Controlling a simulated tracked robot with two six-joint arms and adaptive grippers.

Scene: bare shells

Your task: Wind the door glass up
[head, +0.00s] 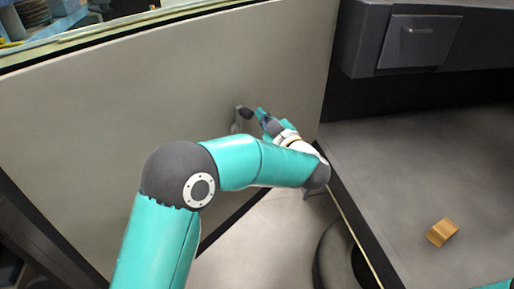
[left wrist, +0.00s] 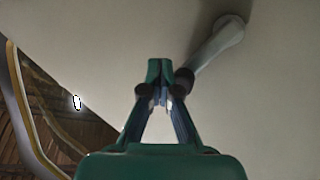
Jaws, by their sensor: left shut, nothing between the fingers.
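The beige door panel (head: 150,85) fills the left and middle of the head view. A grey window crank (head: 237,124) with a dark knob (head: 246,113) is on it. In the left wrist view, the crank arm (left wrist: 212,47) runs from its round hub at upper right down to the knob (left wrist: 183,80). My left gripper (head: 263,115) is shut and empty, just right of the knob in the head view. In the left wrist view its closed fingertips (left wrist: 160,66) are just left of the knob. I cannot tell whether they touch it. A pale greenish strip runs along the door's top edge; I cannot clearly make out the glass.
A grey floor or sill (head: 400,165) lies right of the door, with a small tan-orange block (head: 441,232) on it. A dark dashboard with a handled compartment (head: 418,42) is at upper right. A dark round tyre-like object (head: 340,258) is below. Shelves with items show beyond the door.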

